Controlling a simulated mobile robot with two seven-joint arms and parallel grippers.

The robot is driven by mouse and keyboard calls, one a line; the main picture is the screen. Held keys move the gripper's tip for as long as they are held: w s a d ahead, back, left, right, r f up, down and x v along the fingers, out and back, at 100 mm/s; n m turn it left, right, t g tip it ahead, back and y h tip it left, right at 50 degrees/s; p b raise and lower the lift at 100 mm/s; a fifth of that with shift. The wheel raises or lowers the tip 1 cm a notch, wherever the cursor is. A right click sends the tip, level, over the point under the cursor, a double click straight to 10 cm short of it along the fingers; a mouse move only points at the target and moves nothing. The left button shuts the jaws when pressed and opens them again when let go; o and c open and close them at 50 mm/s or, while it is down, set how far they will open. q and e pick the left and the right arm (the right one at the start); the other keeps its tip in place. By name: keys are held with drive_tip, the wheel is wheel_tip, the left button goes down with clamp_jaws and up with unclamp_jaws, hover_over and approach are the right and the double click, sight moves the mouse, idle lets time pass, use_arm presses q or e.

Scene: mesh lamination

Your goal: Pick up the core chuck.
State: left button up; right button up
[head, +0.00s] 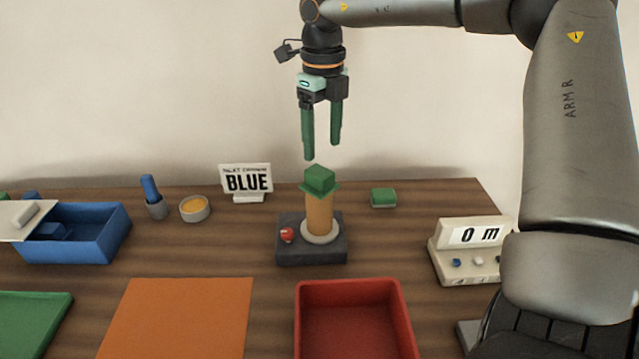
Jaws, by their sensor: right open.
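A green piece with a square block and a wider flange, which looks like the core chuck (319,180), sits on top of an upright tan core (320,214). The core stands in a pale ring on a dark base (335,250) with a red knob. My right gripper (322,151) hangs above the green piece, fingers pointing down. Its two green fingers are apart with nothing between them, and their tips are a little above the piece, not touching it. My left gripper is not in view.
A small green block (383,197) lies to the right of the core. A "BLUE" sign (246,179) stands behind at left, and a "0 m" counter (470,248) at right. A blue bin (105,232), orange sheet (180,318) and red tray (403,300) surround the base.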

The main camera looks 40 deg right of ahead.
sight(320, 172)
drive_tip(key=f, duration=0.7)
drive_tip(key=shift+w+a+f+p, duration=0.1)
drive_tip(key=shift+a+f+p, duration=0.05)
drive_tip(key=shift+a+p, duration=0.2)
drive_tip(key=shift+c, duration=0.4)
clamp_jaws()
